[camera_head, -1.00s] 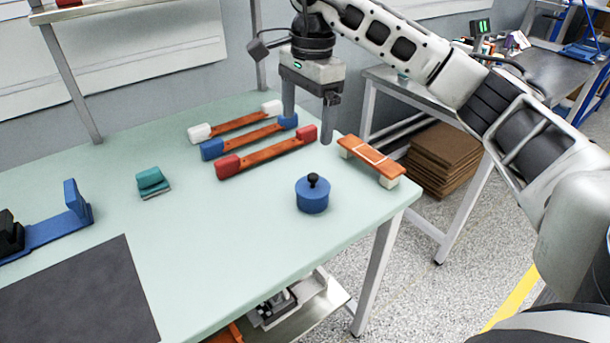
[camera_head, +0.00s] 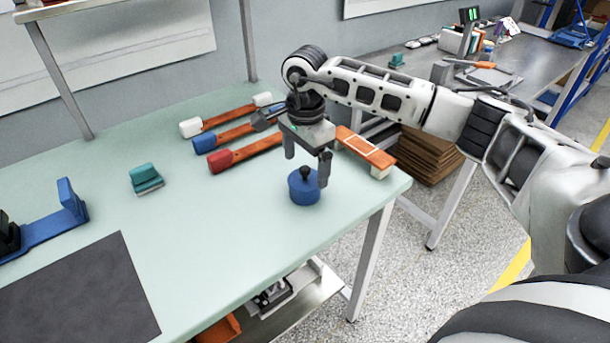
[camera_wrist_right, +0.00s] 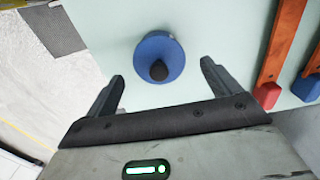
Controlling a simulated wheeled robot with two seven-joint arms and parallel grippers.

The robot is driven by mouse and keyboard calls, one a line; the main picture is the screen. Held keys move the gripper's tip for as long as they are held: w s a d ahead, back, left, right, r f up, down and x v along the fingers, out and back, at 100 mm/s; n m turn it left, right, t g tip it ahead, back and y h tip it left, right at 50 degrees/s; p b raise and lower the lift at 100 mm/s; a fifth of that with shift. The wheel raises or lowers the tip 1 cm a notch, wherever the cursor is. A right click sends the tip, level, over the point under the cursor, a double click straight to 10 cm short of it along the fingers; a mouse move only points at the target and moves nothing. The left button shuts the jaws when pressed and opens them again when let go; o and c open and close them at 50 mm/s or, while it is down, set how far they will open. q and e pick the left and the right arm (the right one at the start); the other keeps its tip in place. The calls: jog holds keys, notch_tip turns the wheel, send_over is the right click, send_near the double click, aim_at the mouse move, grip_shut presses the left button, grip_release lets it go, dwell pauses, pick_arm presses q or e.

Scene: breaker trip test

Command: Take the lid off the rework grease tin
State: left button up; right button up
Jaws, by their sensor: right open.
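The rework grease tin (camera_head: 304,190) is a round blue tin standing upright near the right front edge of the table. Its blue lid (camera_head: 300,178) is on, with a black knob (camera_head: 306,172) on top. In the right wrist view the lid (camera_wrist_right: 153,50) and its knob (camera_wrist_right: 158,70) show from above. My right gripper (camera_head: 306,172) is open and points down over the tin. In the wrist view its fingers (camera_wrist_right: 162,72) are apart, one to each side of the knob, with nothing visibly held. My left gripper is out of view.
Several orange bars with white, blue and red ends (camera_head: 232,157) lie behind the tin. An orange piece on pale feet (camera_head: 365,150) stands to its right. A teal block (camera_head: 146,178) and a dark mat (camera_head: 75,295) lie left. The table between is clear.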

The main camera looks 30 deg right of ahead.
aim_at(305, 176)
jog(key=shift+f, duration=1.35)
jog(key=c, duration=1)
jog(key=shift+c, duration=0.3)
jog(key=shift+r, duration=0.2)
